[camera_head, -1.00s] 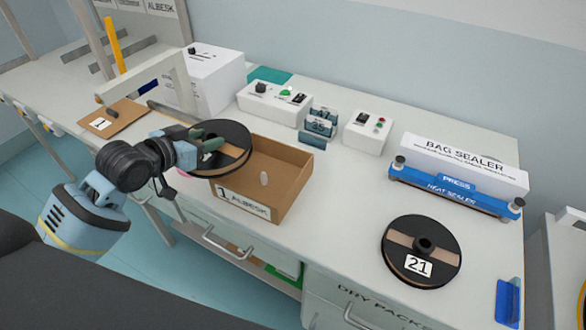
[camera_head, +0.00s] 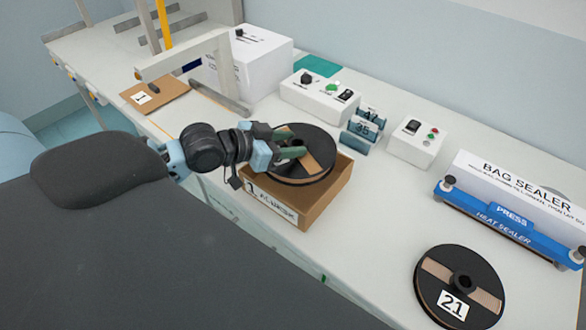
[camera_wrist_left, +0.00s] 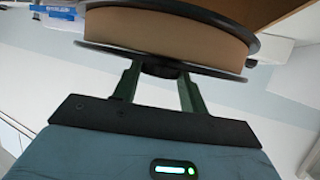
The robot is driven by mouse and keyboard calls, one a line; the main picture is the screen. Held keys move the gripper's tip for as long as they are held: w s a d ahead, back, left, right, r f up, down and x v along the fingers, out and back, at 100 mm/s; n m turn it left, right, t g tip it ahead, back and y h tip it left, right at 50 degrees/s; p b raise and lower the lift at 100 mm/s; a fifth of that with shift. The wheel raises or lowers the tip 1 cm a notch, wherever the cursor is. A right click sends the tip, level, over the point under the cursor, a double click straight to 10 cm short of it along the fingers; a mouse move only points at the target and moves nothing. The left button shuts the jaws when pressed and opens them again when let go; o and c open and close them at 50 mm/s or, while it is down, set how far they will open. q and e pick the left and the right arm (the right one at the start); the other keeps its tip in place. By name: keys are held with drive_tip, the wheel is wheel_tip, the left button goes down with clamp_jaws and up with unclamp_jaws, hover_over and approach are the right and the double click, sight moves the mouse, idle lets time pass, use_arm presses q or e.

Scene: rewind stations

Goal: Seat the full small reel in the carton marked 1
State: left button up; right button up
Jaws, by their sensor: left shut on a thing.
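The full small reel, black flanges with a brown band, is at the middle of the head view (camera_head: 315,170). My left gripper (camera_head: 300,150) is shut on its hub. In the left wrist view the reel (camera_wrist_left: 170,50) fills the top, with the two green fingers (camera_wrist_left: 160,90) at its hub. The reel is over the open brown carton marked 1 (camera_head: 310,217) and hides much of its inside. I cannot tell whether the reel touches the carton. My right gripper is not in view.
Another reel marked 21 (camera_head: 440,275) lies at the front right. A blue bag sealer (camera_head: 505,226) stands at the right. Control boxes (camera_head: 318,98), counters (camera_head: 362,128) and a white box (camera_head: 250,65) stand behind the carton. The bench between carton and reel 21 is clear.

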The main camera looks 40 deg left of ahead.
use_arm(q)
drive_tip(key=shift+f, duration=3.3)
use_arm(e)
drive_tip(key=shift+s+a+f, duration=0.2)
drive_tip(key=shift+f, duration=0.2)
use_arm(q)
drive_tip(key=shift+f+b, duration=0.45)
drive_tip(key=shift+f, duration=0.15)
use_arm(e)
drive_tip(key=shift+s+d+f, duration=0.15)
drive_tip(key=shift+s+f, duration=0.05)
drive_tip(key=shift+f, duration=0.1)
use_arm(q)
drive_tip(key=o, duration=1.4)
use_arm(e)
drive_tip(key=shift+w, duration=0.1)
use_arm(q)
drive_tip(key=shift+r, duration=0.6)
drive_tip(key=p+v, duration=0.2)
drive_tip(key=v, duration=1)
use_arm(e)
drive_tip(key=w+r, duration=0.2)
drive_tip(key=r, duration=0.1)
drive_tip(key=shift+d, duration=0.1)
